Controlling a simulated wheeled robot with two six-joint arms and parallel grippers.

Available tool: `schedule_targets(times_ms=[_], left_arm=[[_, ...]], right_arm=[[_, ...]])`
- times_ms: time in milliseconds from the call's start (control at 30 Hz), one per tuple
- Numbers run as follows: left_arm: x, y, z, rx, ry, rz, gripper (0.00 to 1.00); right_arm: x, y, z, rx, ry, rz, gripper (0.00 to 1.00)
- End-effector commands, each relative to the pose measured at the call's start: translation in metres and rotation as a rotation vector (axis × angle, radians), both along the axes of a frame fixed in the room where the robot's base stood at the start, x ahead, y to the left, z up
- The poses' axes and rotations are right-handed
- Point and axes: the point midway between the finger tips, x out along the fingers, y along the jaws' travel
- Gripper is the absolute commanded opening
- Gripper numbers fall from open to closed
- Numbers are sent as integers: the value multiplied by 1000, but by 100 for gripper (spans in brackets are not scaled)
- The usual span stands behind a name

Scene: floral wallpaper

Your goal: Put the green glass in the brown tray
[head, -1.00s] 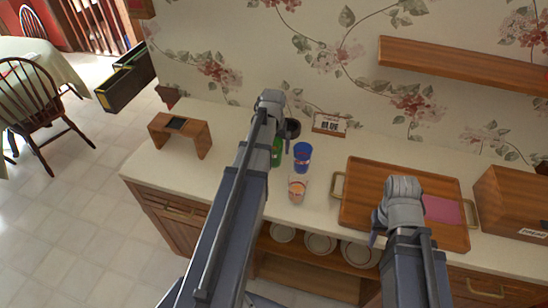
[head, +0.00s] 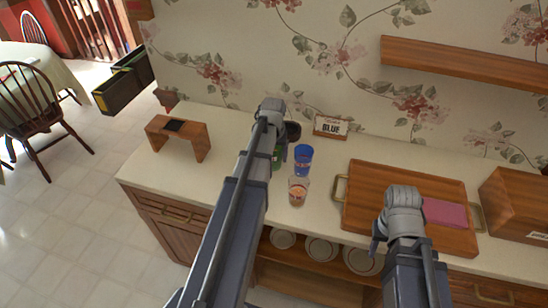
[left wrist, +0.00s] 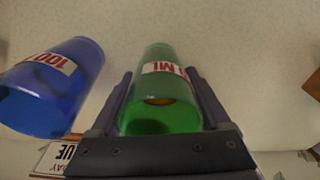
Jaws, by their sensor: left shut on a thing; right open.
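The green glass (left wrist: 158,95) is between the two fingers of my left gripper (left wrist: 160,100) in the left wrist view, and the gripper is shut on it. In the head view the green glass (head: 277,157) is mostly hidden behind my left arm, over the counter. The brown tray (head: 360,185) with metal handles lies on the counter to the right. A pink cloth or sheet (head: 444,212) lies in it. My right gripper (head: 378,238) is open, in front of the tray, its fingers mostly hidden.
A blue glass (head: 303,160) stands close to the right of the green one, and a clear glass (head: 298,190) with an orange mark stands in front. A sign reading BLUE (head: 330,126) stands behind. A small wooden stand (head: 178,137) is left, a wooden box (head: 515,205) right.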

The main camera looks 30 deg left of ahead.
Motion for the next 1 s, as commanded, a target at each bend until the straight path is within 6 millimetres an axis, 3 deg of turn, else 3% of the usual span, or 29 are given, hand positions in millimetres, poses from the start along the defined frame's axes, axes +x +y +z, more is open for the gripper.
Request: schedule_targets(times_ms=[67,433,767,1000], left_arm=[[0,0,0,0,0,0,42],[0,0,0,0,0,0,0],[0,0,5,0,0,0,0],[0,0,28,0,0,0,0]], right_arm=[[0,0,0,0,0,0,43],[0,0,0,0,0,0,43],[0,0,5,0,0,0,43],[0,0,28,0,0,0,43]])
